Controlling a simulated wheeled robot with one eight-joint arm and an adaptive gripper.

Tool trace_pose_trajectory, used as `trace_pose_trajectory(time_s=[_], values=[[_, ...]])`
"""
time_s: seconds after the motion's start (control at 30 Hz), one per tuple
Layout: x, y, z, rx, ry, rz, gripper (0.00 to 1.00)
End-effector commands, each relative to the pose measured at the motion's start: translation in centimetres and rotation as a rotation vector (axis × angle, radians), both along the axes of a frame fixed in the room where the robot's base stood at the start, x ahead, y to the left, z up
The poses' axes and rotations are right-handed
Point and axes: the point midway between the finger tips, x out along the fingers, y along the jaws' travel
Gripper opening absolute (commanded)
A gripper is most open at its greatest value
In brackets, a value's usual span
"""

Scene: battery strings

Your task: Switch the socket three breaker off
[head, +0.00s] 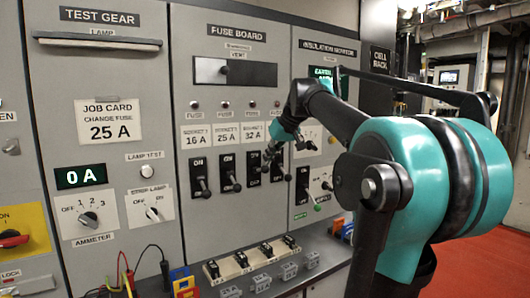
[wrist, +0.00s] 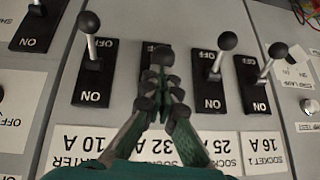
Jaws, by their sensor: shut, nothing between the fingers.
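The socket three breaker (wrist: 150,50) is a black plate in the middle of the wrist view, above the upside-down 32 A label. Its dark round lever knob (wrist: 163,55) shows just beyond my fingertips. My gripper (wrist: 163,88) is shut and empty, in front of this breaker, and hides its lower part and most of its lever. I cannot tell whether the fingers touch the knob or which way the lever is set. In the head view my gripper (head: 273,150) is at the right part of the fuse board's breaker row.
Neighbouring levers stand close on both sides: the socket two breaker (wrist: 215,68) to the right and the starter breaker (wrist: 95,70) to the left in the wrist view. The socket one breaker (head: 200,178) is leftmost in the head view. A ledge with fuse blocks (head: 240,262) lies below.

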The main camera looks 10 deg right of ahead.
Motion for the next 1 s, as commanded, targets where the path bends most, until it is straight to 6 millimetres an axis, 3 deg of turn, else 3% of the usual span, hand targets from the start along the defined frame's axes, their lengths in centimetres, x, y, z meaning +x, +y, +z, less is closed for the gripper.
trace_pose_trajectory(time_s=[0.57,1.0], values=[[-2.0,-0.9,-4.8,0.200,-0.485,-0.004,0.00],[-2.0,-0.8,-6.8,0.196,-0.473,0.001,0.00]])
